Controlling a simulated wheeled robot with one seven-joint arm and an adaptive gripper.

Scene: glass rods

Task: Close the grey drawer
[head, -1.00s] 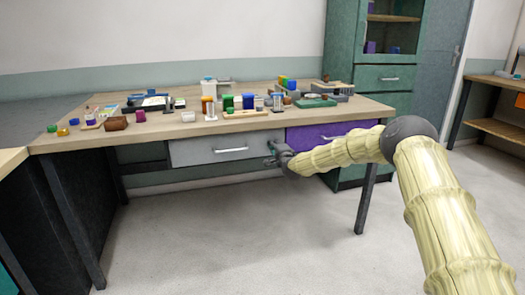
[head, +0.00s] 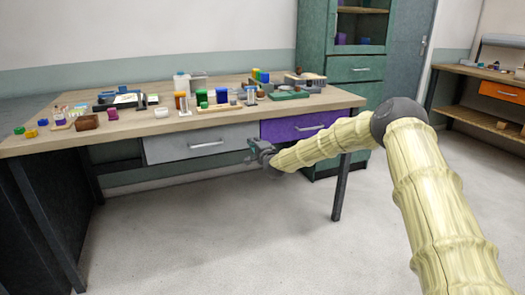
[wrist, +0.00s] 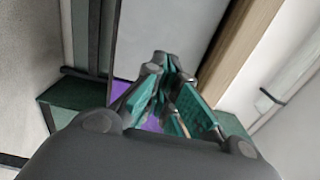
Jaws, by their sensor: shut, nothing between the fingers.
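The grey drawer (head: 190,146) is under the front edge of the workbench, left of the purple drawer (head: 290,128), with a bar handle (head: 207,144) on its front. I cannot tell how far it stands out. In the wrist view, a pale grey panel (wrist: 168,25), likely its front, lies beside the wooden table edge with a dark gap between. My gripper (head: 253,151) is shut and empty, in front of the grey drawer's right end by the purple drawer. Its closed fingertips also show in the wrist view (wrist: 168,64). I cannot tell whether they touch the drawer.
The workbench top (head: 235,122) holds several small blocks, cups and trays. A bench leg (head: 341,188) stands right of the drawers, with a green cabinet (head: 315,60) behind. The floor (head: 210,240) in front is clear.

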